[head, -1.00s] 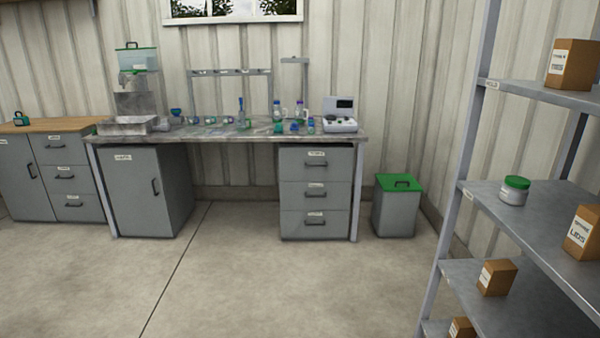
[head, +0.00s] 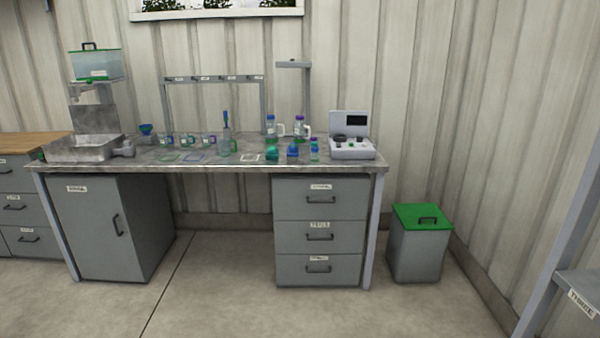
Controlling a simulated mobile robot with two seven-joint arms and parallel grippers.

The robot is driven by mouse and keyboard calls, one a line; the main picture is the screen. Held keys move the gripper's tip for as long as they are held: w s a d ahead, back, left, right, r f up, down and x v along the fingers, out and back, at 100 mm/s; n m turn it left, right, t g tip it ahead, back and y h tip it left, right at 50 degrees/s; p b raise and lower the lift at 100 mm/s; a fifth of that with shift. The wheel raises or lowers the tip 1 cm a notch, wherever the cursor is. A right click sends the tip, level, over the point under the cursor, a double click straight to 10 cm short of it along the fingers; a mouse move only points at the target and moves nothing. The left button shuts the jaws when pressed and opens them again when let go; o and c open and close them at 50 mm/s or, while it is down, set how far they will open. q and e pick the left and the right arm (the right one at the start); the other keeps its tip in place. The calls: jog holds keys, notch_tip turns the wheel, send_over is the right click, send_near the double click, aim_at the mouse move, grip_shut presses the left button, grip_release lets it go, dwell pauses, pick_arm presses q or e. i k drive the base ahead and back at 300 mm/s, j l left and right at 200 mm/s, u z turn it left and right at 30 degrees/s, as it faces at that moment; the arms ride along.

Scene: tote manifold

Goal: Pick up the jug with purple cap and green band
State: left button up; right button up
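Two small clear jugs with white handles stand upright side by side at the back of the grey workbench (head: 330,167), right of its middle. The left jug (head: 271,126) and the right jug (head: 299,127) both have bluish or purple caps. They are too small to tell which has the purple cap and green band. Neither of my grippers is in view.
Blue and green bottles (head: 292,151) stand in front of the jugs. A grey instrument (head: 352,145) is to their right, and a metal sink (head: 85,149) is at the far left. A green-lidded bin (head: 418,250) stands right of the bench. The floor ahead is clear.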

aim_at(299, 126)
jog(key=i, duration=0.85)
jog(key=i+z, duration=0.15)
jog(key=i, duration=0.65)
jog(key=j, duration=0.1)
